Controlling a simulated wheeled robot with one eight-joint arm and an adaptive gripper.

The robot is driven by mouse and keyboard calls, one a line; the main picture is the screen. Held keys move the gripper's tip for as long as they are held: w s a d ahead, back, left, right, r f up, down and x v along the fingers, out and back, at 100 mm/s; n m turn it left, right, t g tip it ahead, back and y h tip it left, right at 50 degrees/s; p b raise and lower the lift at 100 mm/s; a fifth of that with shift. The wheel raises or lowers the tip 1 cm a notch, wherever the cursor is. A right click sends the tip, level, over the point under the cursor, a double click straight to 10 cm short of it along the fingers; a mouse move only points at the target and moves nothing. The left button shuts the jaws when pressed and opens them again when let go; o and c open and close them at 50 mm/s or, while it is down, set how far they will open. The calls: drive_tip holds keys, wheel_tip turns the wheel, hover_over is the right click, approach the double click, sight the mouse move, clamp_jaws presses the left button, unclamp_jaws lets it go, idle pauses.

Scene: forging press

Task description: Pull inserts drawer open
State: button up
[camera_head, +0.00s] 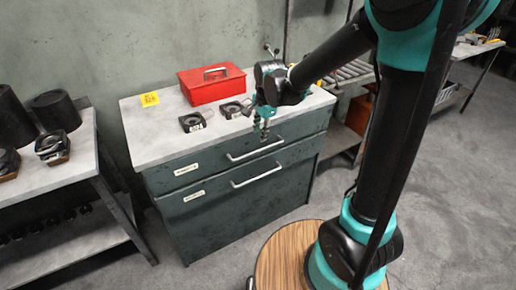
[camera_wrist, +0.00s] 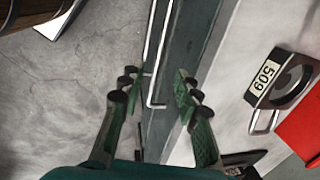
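A dark green cabinet under a pale worktop has an upper drawer (camera_head: 215,167) and a lower drawer (camera_head: 222,205), both looking shut. Each front carries a small label too blurred to read, so I cannot tell which is the inserts drawer. The upper handle (camera_head: 255,149) and lower handle (camera_head: 258,175) are silver bars. My gripper (camera_head: 264,134) points down at the cabinet's front edge, just above the upper handle. In the wrist view my gripper (camera_wrist: 158,94) is open, with the end of the upper handle (camera_wrist: 162,60) showing between its fingers; contact is not visible.
On the worktop (camera_head: 160,128) are a red toolbox (camera_head: 213,83), a yellow note (camera_head: 150,99) and dark ring-shaped parts with number tags (camera_head: 192,122). A bench (camera_head: 65,173) with dark parts stands at left. The floor (camera_head: 225,255) before the drawers has free room.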

sight(257, 151)
drive_tip(key=f, duration=0.3)
drive_tip(key=w+f, duration=0.1)
drive_tip(key=f, duration=0.2)
drive_tip(key=a+f, duration=0.1)
drive_tip(key=f, duration=0.2)
drive_tip(key=shift+w+f, duration=0.15)
drive_tip(key=shift+w, duration=0.1)
drive_tip(key=shift+c, duration=0.5)
clamp_jaws()
